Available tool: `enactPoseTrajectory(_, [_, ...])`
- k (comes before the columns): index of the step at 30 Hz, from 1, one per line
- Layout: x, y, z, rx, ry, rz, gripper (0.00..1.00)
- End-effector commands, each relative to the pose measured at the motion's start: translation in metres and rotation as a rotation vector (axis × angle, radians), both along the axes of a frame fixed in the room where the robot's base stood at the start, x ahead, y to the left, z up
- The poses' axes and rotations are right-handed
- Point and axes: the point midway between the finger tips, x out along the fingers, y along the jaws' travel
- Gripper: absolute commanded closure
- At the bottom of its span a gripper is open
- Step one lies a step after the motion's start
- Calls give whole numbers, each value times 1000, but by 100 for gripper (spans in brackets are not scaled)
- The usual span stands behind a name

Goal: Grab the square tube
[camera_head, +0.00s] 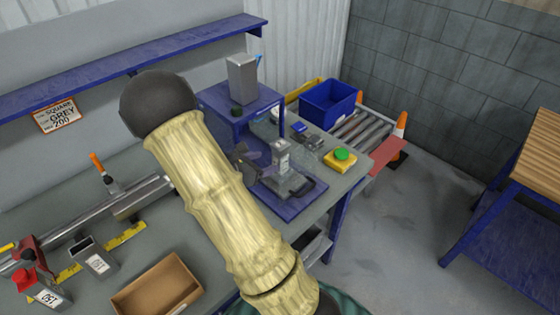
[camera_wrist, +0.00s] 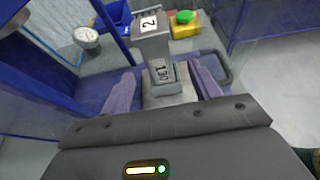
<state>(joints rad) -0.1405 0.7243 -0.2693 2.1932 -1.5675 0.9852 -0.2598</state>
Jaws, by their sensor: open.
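My gripper (camera_wrist: 165,88) is open, with its purple fingers on either side of a grey square-section piece. It also shows in the head view (camera_head: 251,164), partly hidden by my arm. A grey piece with a white label stands upright over the blue tray (camera_head: 292,207); I take it for a square tube (camera_head: 282,153). In the wrist view this tube (camera_wrist: 151,45) rises just ahead of the fingers, its upper label showing a 2. A second label shows lower down, between the fingers. I cannot tell whether the fingers touch anything.
A grey box-shaped tube (camera_head: 241,78) stands on a blue raised shelf (camera_head: 240,110). A blue bin (camera_head: 328,102) and a yellow box with green button (camera_head: 341,159) are beyond. Labelled tubes (camera_head: 98,262) and a cardboard box (camera_head: 158,287) are at left.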

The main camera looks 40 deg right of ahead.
Motion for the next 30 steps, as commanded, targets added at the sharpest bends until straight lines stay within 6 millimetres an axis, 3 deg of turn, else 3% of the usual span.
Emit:
enactPoseTrajectory(5, [2, -25, -9, 0, 1, -2, 38])
enactPoseTrajectory(19, [3, -33, -14, 0, 1, -1, 38])
enactPoseTrajectory(30, [8, -73, -34, 2, 0, -2, 38])
